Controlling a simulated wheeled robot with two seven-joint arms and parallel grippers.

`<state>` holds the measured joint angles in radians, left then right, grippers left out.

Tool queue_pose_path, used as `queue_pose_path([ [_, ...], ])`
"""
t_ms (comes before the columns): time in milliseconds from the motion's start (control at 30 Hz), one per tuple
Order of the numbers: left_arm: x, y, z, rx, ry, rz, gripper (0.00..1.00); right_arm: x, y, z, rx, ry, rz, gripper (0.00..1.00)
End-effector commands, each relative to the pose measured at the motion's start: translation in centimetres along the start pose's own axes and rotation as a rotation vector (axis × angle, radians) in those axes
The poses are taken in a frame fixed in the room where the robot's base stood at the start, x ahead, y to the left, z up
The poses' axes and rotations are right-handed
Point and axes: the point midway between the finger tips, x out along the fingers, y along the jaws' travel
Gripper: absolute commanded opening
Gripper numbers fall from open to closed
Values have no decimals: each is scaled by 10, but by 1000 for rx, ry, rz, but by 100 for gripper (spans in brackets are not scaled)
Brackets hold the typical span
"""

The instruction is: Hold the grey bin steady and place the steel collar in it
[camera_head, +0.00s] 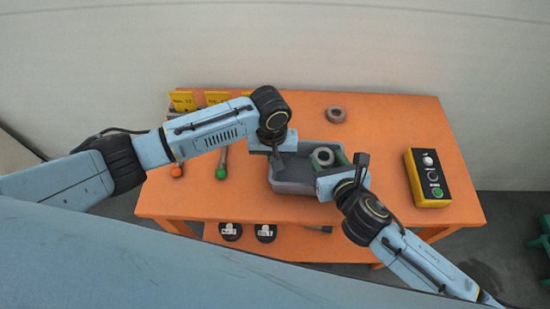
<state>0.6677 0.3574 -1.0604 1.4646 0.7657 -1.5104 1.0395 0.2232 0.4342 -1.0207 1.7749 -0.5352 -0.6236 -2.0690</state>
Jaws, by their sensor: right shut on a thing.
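The grey bin (296,187) stands near the middle of the orange table. The pale steel collar (316,158) shows over the right part of the bin, and I cannot tell whether it touches the bin floor. My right gripper (335,165) is shut on the collar at the bin's right side, its fingers partly hidden by its own body. My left gripper (277,158) reaches down at the bin's left end, close to the rim. Its fingers are small and dark, so its grip is unclear.
A brownish ring (336,114) lies on the table behind the bin. A yellow-edged button box (428,178) stands at the right. Green-ended (221,172) and orange-ended (177,170) handles lie at the left. Yellow signs (183,101) stand at the back left. Black labelled round items (265,232) sit on a lower shelf.

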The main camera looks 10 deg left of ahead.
Motion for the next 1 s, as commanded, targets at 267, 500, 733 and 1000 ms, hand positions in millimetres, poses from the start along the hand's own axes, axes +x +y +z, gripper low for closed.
queue_pose_path([
  [267, 0, 2, 1, 8, -1, 5, 0, 3, -1, -11, 3, 10, -2, 20],
  [500, 0, 4, 2, 9, -2, 8, 0, 2, 0, -14, 6, 17, -1, 63],
  [733, 0, 3, 2, 8, -2, 7, 0, 2, -2, -15, 6, 21, -7, 74],
  [1000, 0, 2, 1, 6, -2, 4, 0, -1, -4, -16, 6, 23, -9, 74],
])
